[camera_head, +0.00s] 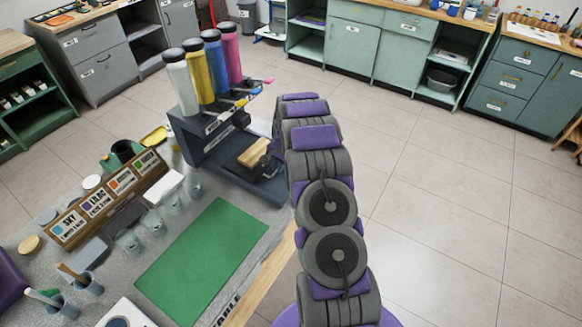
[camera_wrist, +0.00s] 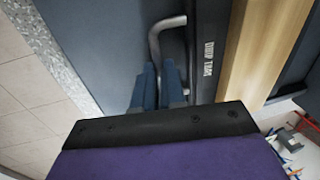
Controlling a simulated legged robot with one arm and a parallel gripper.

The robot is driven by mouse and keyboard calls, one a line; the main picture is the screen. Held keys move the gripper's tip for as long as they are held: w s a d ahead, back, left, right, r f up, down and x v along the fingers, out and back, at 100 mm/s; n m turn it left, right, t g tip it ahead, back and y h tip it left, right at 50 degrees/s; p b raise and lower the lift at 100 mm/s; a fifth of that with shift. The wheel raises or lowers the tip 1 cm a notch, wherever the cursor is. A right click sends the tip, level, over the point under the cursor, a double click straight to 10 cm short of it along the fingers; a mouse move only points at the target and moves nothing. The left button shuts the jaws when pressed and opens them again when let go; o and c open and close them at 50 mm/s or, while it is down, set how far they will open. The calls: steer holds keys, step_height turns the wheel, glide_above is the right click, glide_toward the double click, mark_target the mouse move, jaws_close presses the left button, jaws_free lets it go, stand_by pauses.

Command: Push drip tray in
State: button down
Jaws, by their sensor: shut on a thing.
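The drip tray shows in the wrist view as a dark front panel (camera_wrist: 206,65) with a white "DRIP TRAY" label. A bent grey metal handle (camera_wrist: 166,24) sticks out from this panel. My gripper (camera_wrist: 159,68) has its two blue fingers close together at the handle, shut on it; the exact contact is partly hidden by the fingers. In the head view, the dark dispenser stand (camera_head: 215,150) carries white, yellow, blue and pink bottles. My arm reaches to the stand's right side, and my gripper there is mostly hidden behind the arm.
A light wooden block (camera_head: 252,152) sits at the stand's base, also in the wrist view (camera_wrist: 264,45). A green mat (camera_head: 203,262), a labelled wooden rack (camera_head: 108,198) and several cups share the grey tabletop. Tiled floor (camera_head: 440,200) is open to the right; green cabinets (camera_head: 378,50) stand behind.

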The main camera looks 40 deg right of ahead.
mark_target(270, 165)
steer(key=shift+w+a+r+p, duration=0.1)
steer(key=shift+w+a+p, duration=0.1)
steer(key=shift+w, duration=0.4)
steer(key=shift+w+a+r+p, duration=0.1)
steer(key=shift+w+a, duration=0.05)
steer(key=shift+w, duration=0.4)
steer(key=shift+w+a+f, duration=0.15)
steer(key=shift+w+a, duration=0.1)
steer(key=shift+w, duration=0.25)
steer(key=c, duration=1.3)
jaws_free()
steer(key=shift+w, duration=0.15)
steer(key=shift+o, duration=0.5)
step_height(270, 165, up, 17)
steer(key=s+d+p, duration=0.1)
steer(key=s+p, duration=0.1)
steer(key=s, duration=0.1)
